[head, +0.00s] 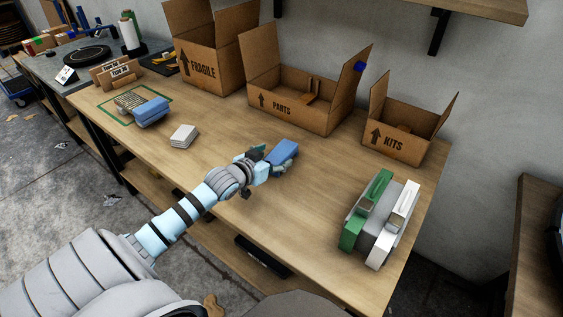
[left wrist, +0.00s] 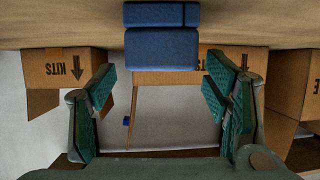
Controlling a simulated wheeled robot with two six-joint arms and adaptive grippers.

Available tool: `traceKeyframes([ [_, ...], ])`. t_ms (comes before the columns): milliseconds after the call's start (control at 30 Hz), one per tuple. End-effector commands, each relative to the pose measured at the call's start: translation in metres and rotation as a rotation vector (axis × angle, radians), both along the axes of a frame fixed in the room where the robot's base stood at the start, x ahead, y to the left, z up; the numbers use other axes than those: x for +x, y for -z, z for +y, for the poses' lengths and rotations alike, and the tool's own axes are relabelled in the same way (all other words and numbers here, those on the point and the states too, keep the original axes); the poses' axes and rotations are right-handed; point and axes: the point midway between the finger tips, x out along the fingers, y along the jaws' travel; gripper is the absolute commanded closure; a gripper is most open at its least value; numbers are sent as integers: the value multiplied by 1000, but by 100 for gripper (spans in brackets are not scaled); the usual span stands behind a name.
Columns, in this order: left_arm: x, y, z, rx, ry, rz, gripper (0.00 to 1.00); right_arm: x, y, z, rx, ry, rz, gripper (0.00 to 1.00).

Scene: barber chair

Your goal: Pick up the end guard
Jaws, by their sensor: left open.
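A blue block (head: 283,151), which looks like the end guard, lies on the wooden table (head: 225,200) near its middle. It also shows in the upside-down left wrist view (left wrist: 161,48), at the top centre. My left gripper (head: 270,163) is low over the table, right beside this block. In the left wrist view its two green-padded fingers (left wrist: 160,80) are spread wide with nothing held between them. The block is centred between the fingers sideways and lies beyond their tips. My right gripper is not in view.
Open cartons marked FRAGILE (head: 203,70), PARTS (head: 290,108) and KITS (head: 395,142) stand along the wall. A green, grey and white assembly (head: 377,225) stands at the right. More blue pieces (head: 150,111) and a white stack (head: 184,136) lie at the left.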

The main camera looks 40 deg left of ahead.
Motion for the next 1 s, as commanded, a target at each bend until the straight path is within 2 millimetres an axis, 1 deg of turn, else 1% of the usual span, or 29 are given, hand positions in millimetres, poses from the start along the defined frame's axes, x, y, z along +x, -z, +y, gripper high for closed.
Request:
traceKeyframes([
  [133,27,9,4,-4,-1,-5,30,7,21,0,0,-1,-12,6],
  [233,43,15,6,-4,0,-1,30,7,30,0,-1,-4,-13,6],
  [300,49,15,6,-2,1,-1,30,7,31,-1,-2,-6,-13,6],
  [467,49,13,6,1,4,-1,30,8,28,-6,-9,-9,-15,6],
  [500,49,13,6,1,4,-1,32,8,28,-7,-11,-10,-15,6],
  [567,49,13,6,1,4,-1,41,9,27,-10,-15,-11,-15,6],
  [600,49,13,6,1,4,-1,48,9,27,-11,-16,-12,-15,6],
  [767,49,13,5,0,3,-1,73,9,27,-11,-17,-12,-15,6],
  [1000,49,13,5,-1,4,-1,73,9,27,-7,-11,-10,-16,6],
])
